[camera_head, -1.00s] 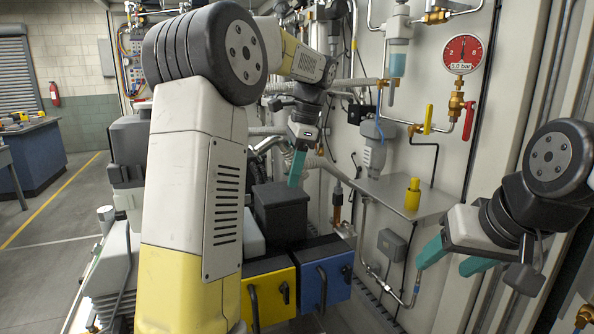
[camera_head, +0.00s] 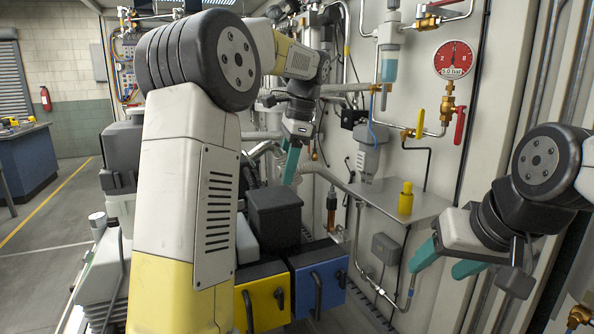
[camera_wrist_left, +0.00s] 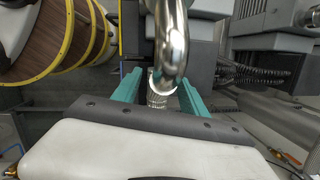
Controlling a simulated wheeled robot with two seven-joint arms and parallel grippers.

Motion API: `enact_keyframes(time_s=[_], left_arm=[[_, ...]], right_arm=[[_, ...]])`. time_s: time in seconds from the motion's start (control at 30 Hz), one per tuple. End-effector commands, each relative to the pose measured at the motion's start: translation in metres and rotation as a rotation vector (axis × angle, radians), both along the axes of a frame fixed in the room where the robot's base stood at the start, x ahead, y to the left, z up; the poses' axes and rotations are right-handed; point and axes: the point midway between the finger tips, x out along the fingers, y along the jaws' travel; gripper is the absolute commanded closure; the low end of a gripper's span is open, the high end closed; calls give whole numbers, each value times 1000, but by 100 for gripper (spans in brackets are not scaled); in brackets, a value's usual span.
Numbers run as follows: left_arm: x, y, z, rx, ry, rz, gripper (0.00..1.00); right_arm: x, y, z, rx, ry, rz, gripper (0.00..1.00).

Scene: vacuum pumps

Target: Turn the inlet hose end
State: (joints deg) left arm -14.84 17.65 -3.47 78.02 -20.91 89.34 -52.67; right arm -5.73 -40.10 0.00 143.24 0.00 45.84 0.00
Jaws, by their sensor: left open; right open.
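My left gripper (camera_head: 290,162) reaches in among the pump pipework in the head view, its teal fingers pointing down. In the left wrist view my left gripper (camera_wrist_left: 157,92) is open, with one finger on each side of a shiny curved metal pipe end (camera_wrist_left: 171,45). A short ribbed hose section (camera_wrist_left: 157,99) shows below the bend, between the fingers. I cannot tell whether the fingers touch it. The arm and fingers hide this hose end in the head view. My right gripper (camera_head: 446,262) is open and empty at the right, in front of the wall panel.
A metal shelf (camera_head: 385,200) with a yellow cylinder (camera_head: 405,198) sticks out from the panel. A red gauge (camera_head: 453,60) and a red-handled valve (camera_head: 459,125) are above it. A black box (camera_head: 274,215) and yellow and blue boxes stand below my left gripper. Clear floor (camera_head: 45,235) lies left.

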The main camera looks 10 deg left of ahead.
Motion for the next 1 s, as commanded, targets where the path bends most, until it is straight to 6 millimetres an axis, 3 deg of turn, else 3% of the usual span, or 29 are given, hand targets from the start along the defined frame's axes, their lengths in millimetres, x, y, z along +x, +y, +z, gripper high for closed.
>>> enact_keyframes(time_s=[0.23,0.7,1.0], left_arm=[[1,-1,4,0,-1,0,49],[1,-12,49,0,-2,0,49],[0,-14,58,0,1,0,49]], right_arm=[[0,0,0,0,0,0,42],[0,0,0,0,0,0,42],[0,0,0,0,0,0,42]])
